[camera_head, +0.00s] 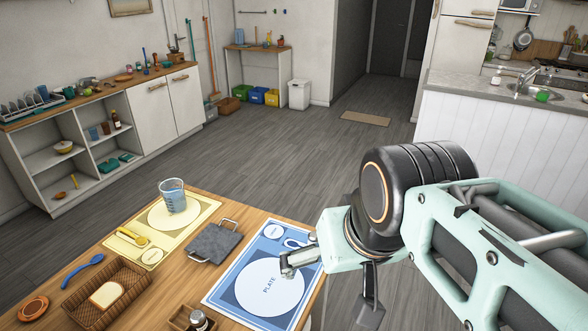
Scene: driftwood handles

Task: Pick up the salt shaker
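A small shaker with a metallic top (199,318), which looks like the salt shaker, stands in a small wooden box at the bottom edge of the view. Its lower part is hidden by the box and the frame edge. My gripper (298,259) is above the blue placemat (222,290), to the right of and apart from the shaker. Only part of the fingers shows, so I cannot tell whether they are open or shut. I see nothing held in them.
Open floor lies beyond.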

